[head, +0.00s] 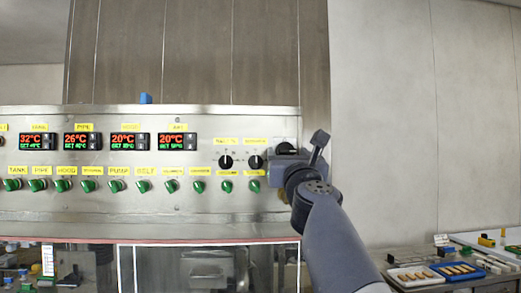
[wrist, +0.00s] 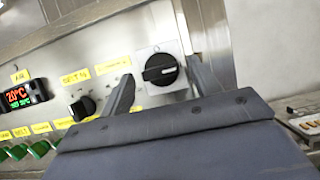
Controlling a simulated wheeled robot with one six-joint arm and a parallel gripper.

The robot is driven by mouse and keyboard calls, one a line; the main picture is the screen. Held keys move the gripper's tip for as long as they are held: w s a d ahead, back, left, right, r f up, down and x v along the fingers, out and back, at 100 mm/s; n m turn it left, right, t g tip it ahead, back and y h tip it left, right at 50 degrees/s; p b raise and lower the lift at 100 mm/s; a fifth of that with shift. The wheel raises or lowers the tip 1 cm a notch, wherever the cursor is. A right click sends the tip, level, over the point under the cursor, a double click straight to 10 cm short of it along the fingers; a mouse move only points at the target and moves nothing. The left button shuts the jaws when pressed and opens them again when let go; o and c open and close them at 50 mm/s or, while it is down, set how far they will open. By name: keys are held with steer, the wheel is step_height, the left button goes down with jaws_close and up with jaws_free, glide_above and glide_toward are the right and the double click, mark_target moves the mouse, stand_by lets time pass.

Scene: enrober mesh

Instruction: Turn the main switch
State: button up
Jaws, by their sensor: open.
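The main switch (wrist: 160,69) is a large black rotary knob on a light grey square plate, at the right end of the steel control panel. Its handle lies nearly level in the wrist view. In the head view the main switch (head: 286,147) is partly hidden behind my gripper (head: 279,162). My gripper is open, and in the wrist view its two fingers (wrist: 163,84) stand to the left and right of the knob with a gap on each side. I cannot tell how far the fingertips are from the panel. Nothing is held.
Two smaller black knobs (head: 240,162) sit left of the main switch. A row of green switches (head: 118,185) runs below red-green temperature displays (head: 123,141). Trays (head: 459,270) lie on a table at lower right. The wall right of the panel is bare.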

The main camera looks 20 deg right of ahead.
steer(key=shift+w+d+r, duration=0.15)
steer(key=shift+w+r, duration=0.05)
steer(key=shift+w, duration=0.25)
steer(key=shift+c, duration=0.6)
steer(key=c, duration=0.8)
